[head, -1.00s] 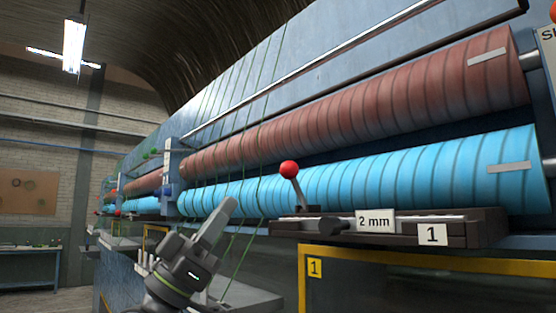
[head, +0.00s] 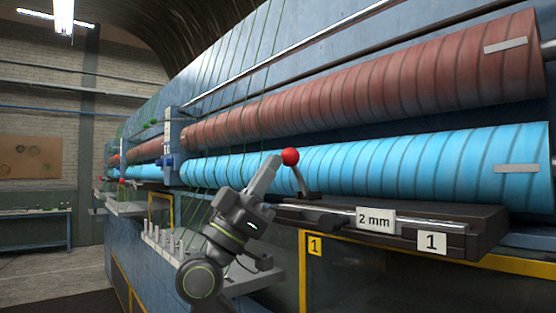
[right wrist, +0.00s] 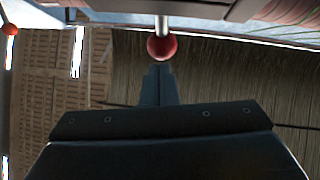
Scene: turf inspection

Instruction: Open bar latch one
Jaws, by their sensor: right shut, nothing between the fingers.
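Bar latch one is a dark bar mechanism (head: 385,226) below the blue roller, with a "2 mm" label and a "1" plate (head: 432,241). Its lever ends in a red ball knob (head: 290,156) and stands up, leaning slightly left. My right gripper (head: 272,163) is shut and empty, with its fingertips just left of the knob in the head view. In the right wrist view the red knob (right wrist: 162,47) is directly beyond the shut fingertips (right wrist: 158,70). I cannot tell whether they touch. My left gripper is not in view.
A blue roller (head: 400,160) and a brown roller (head: 400,85) run behind the latch. A yellow-framed panel marked "1" (head: 314,245) is below it. A grey ledge with several pegs (head: 170,243) is behind my arm. Green strands hang to the left.

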